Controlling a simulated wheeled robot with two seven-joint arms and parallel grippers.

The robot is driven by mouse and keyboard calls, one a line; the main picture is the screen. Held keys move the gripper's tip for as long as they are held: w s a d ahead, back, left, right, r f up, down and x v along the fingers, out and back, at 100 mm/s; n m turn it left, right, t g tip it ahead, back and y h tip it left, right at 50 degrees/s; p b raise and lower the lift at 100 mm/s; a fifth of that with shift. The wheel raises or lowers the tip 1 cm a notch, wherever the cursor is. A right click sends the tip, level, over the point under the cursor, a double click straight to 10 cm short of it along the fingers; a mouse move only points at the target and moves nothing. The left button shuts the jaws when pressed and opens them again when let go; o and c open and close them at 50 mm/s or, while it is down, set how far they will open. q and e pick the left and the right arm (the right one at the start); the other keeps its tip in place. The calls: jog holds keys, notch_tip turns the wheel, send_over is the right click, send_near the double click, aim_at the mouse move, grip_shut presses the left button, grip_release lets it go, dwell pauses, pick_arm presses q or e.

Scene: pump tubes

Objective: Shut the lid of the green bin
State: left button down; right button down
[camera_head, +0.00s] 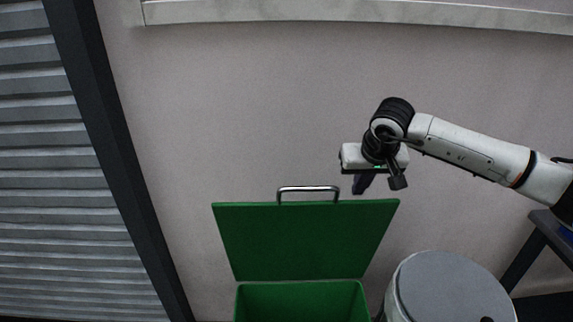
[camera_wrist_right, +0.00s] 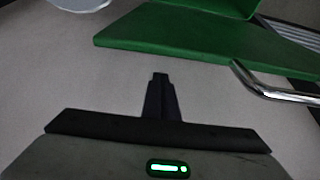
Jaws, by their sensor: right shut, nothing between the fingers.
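The green bin (camera_head: 302,303) stands at the bottom centre of the head view, with its lower part cut off by the frame. Its green lid (camera_head: 305,240) stands raised and tilted back, open, with a metal handle (camera_head: 308,189) on its top edge. In the right wrist view the lid (camera_wrist_right: 170,40) is at the top and the handle (camera_wrist_right: 270,90) is at the right. My right gripper (camera_head: 359,186) is just above the lid's top edge, to the right of the handle. Its fingers (camera_wrist_right: 160,80) are shut and empty, apart from the handle. My left gripper is not in view.
A white round drum with a grey top (camera_head: 452,290) stands to the right of the bin. A dark table or stand (camera_head: 540,240) is at the far right. A plain wall (camera_head: 250,110) is behind, and a ribbed shutter (camera_head: 60,180) is at the left.

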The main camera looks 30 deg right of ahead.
aim_at(366, 200)
jog(key=shift+s+a+r+b, duration=0.1)
jog(key=shift+s+a, duration=0.35)
jog(key=shift+s, duration=0.35)
jog(key=shift+s+a+r+b, duration=0.1)
jog(key=shift+s+a, duration=0.3)
jog(key=shift+s, duration=0.4)
jog(key=shift+s+a+b, duration=0.1)
jog(key=shift+s+a, duration=0.35)
jog(key=shift+s, duration=0.35)
notch_tip(366, 200, up, 5)
jog(key=p, duration=0.4)
notch_tip(366, 200, up, 7)
